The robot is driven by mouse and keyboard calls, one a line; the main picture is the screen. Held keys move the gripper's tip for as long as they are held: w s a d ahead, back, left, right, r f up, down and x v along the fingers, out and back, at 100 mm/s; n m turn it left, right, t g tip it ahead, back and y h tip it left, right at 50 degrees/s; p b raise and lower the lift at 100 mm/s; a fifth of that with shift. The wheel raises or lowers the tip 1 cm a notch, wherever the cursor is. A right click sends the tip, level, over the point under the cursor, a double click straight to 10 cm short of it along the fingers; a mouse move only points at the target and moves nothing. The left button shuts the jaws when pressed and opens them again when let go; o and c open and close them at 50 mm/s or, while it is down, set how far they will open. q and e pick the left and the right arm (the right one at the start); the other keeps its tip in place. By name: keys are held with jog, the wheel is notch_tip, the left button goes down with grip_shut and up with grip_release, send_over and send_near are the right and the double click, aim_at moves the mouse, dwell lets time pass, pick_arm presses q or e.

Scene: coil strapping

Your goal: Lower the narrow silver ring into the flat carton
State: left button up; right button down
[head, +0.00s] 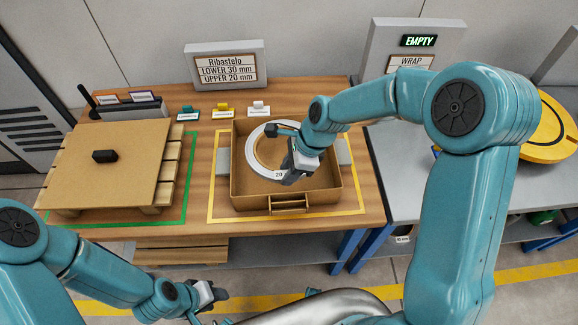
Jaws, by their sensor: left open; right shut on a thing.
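The narrow silver ring (262,168) is a pale flat ring with a "20" mark on its front. In the head view it appears inside the walls of the flat carton (247,202), an open brown box on the table. My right gripper (287,157) is shut on the ring's right side, and its wrist hides part of the rim. I cannot tell whether the ring touches the carton floor. My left gripper (210,304) is open and empty, low at the front, away from the table top.
A pallet with a brown board (110,165) and a black block stands left of the carton. Small labelled holders (223,111) and a sign (226,66) stand behind. A grey table with a yellow round device (545,128) is at right. Yellow tape borders the carton.

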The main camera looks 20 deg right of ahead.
jog(key=shift+f+b, duration=1.1)
jog(key=shift+f, duration=1.1)
jog(key=shift+p, duration=0.35)
jog(key=shift+f+b, duration=0.8)
jog(key=shift+f, duration=0.5)
jog(key=c, duration=0.9)
grip_release()
jog(key=shift+o, duration=0.8)
jog(key=shift+r, duration=0.1)
jog(key=p+v, duration=0.1)
jog(key=v, duration=1.5)
